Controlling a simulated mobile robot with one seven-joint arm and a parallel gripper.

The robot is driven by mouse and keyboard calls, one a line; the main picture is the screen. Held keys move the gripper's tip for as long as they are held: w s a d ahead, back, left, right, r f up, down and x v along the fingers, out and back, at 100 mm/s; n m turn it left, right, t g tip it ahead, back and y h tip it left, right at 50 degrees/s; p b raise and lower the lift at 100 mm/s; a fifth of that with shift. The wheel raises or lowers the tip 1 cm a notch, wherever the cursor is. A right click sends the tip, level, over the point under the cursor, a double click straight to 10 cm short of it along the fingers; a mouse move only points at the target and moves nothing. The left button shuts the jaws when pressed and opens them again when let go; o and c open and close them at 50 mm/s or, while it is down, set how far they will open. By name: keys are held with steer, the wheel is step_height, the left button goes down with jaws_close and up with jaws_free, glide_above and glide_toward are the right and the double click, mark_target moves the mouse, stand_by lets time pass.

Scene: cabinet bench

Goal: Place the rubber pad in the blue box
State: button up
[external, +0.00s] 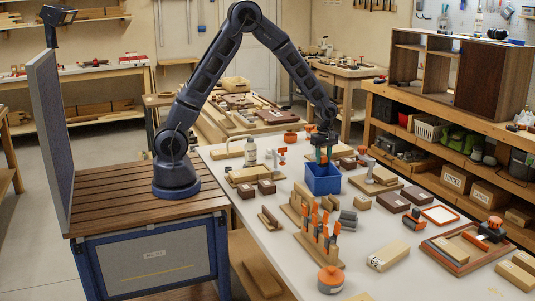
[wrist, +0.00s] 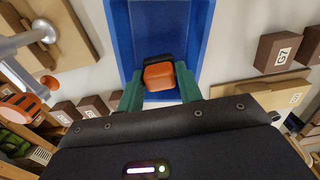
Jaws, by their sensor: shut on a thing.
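The blue box (external: 322,180) stands on the white bench, open at the top. In the wrist view, its blue walls and floor (wrist: 160,20) lie ahead of and below my fingers. My gripper (external: 322,155) is at the box's opening, pointing down. In the wrist view, my gripper (wrist: 159,90) has its two green fingers shut on an orange block with a dark part behind it (wrist: 159,76). This is likely the rubber pad, but its material cannot be told. It appears over the box; its height above the floor is unclear.
A wooden rack with orange-handled tools (external: 318,225) stands in front of the box. Wooden blocks lie to the right, including one labelled block (wrist: 276,50). Several other parts crowd the bench.

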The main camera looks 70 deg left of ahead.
steer(key=shift+f, duration=4.75)
steer(key=shift+f, duration=0.15)
steer(key=o, duration=1)
steer(key=shift+o, duration=0.2)
